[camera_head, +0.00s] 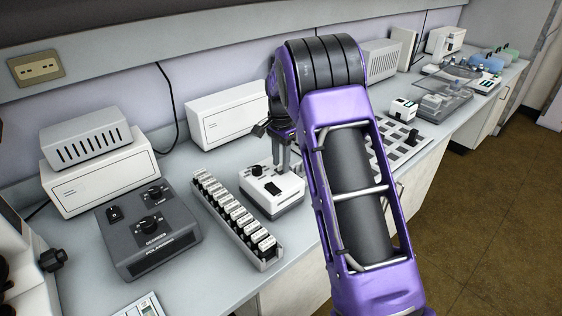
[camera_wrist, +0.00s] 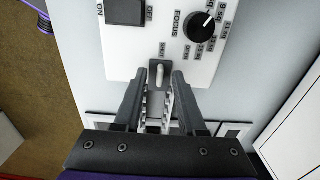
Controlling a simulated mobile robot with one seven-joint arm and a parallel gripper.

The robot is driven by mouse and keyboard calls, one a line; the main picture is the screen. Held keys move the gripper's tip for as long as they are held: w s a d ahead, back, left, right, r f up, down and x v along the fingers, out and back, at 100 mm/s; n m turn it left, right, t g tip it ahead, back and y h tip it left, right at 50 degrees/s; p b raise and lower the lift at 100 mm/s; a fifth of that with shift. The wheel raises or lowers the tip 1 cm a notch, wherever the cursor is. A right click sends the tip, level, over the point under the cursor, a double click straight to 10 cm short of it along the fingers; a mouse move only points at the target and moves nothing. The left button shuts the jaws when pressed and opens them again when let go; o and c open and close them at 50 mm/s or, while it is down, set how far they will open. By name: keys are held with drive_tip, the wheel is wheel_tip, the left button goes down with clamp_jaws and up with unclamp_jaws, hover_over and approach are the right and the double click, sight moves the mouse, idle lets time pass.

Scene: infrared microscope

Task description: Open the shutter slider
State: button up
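The shutter slider (camera_wrist: 159,74) is a small light lever in a dark slot at the edge of a white control box (camera_wrist: 150,40), with small labels beside it. My gripper (camera_wrist: 160,80) is open, its two dark fingers on either side of the slider, with a visible gap between them. Whether either finger touches the lever I cannot tell. In the head view my gripper (camera_head: 281,155) points down at the white control box (camera_head: 273,194); the slider there is hidden or too small to make out.
The box also carries a black ON/OFF switch (camera_wrist: 125,12) and a black FOCUS knob (camera_wrist: 200,27). A rack of white slides (camera_head: 237,215) stands close to its left, with a grey polariser box (camera_head: 150,228) further left. A perforated plate (camera_head: 400,142) lies to the right.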

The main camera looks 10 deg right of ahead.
clamp_jaws()
idle(1.4)
